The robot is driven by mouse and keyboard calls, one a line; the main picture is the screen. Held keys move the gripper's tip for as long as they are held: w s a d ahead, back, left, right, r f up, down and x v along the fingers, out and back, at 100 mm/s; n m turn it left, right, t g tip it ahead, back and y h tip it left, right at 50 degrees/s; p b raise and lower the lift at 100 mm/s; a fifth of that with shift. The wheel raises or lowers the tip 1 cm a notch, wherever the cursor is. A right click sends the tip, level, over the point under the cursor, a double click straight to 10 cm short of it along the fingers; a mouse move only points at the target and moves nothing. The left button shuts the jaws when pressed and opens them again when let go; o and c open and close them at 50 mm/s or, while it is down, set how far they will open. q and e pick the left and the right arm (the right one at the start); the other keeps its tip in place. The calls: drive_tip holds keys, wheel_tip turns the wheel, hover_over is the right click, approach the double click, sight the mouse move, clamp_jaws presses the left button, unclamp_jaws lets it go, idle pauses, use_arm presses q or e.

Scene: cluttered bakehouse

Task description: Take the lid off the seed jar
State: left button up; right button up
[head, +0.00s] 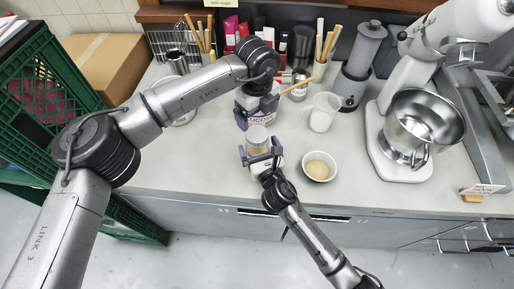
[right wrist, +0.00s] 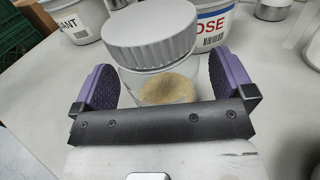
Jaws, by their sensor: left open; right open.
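The seed jar (head: 257,140) stands upright near the front of the counter. In the right wrist view it is a clear jar (right wrist: 168,88) with tan seeds inside and a ribbed grey lid (right wrist: 150,35) on top. My right gripper (head: 261,153) is open, with one purple finger on each side of the jar body, below the lid; gaps show beside the jar. My left gripper (head: 257,106) is open and empty behind the jar, over a white lettered tub (head: 262,121). Whether its fingers touch the tub is unclear.
A small bowl of pale meal (head: 319,166) stands right of the jar, with a white jug (head: 322,112) behind it. A stand mixer with a steel bowl (head: 424,122) fills the right side. A green crate (head: 40,95) is at left. Counter left of the jar is clear.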

drive_tip(key=shift+w+a, duration=0.1)
drive_tip(key=shift+w, duration=0.2)
drive_tip(key=shift+c, duration=0.4)
